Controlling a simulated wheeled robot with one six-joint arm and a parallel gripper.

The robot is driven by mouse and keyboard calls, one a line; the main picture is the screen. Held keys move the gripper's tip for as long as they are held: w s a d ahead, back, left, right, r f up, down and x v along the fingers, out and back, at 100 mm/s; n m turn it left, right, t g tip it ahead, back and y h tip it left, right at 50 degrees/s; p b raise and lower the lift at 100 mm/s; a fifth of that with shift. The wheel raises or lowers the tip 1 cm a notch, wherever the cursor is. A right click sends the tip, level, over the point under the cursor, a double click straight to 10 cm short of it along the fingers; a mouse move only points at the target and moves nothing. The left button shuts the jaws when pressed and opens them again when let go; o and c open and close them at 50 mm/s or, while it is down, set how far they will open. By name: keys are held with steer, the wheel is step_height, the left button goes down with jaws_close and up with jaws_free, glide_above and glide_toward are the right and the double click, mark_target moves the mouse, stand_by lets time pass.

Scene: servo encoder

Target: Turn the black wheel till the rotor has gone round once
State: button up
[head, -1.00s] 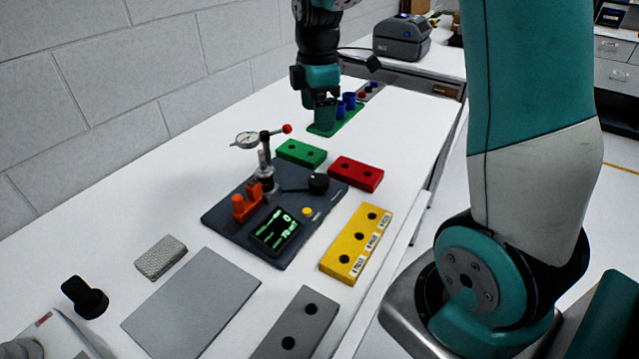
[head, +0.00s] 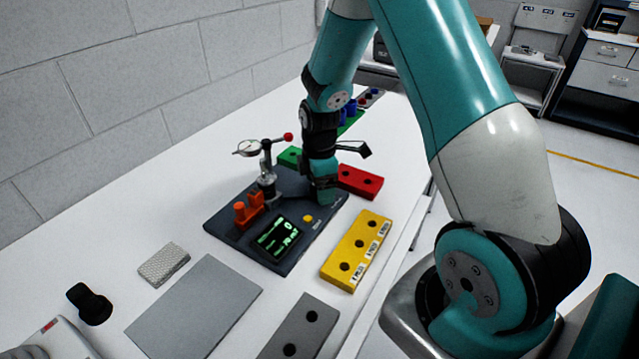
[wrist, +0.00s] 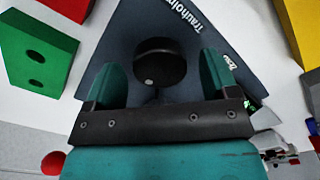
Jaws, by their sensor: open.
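The black wheel (wrist: 159,62) shows in the wrist view as a round knob with a pale dot, on the dark base plate (head: 222,223). My gripper (wrist: 162,80) is open, with one teal finger on each side of the wheel and gaps visible between them. In the head view my gripper (head: 323,196) is down over the right back part of the plate and hides the wheel. A lit green display (head: 279,238), a yellow button (head: 308,218) and an orange bracket (head: 248,211) sit on the plate. The rotor cannot be made out clearly.
A dial gauge on a stand (head: 266,165) with a red knob rises left of my gripper. A green block (head: 289,157), a red block (head: 360,181) and a yellow block (head: 356,250) lie around the plate. The table's left back is clear.

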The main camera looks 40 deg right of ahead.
steer(key=shift+f, duration=0.2)
steer(key=c, duration=0.9)
steer(key=shift+m, duration=0.3)
steer(key=m, duration=0.9)
steer(key=shift+m, duration=0.4)
steer(key=m, duration=1.1)
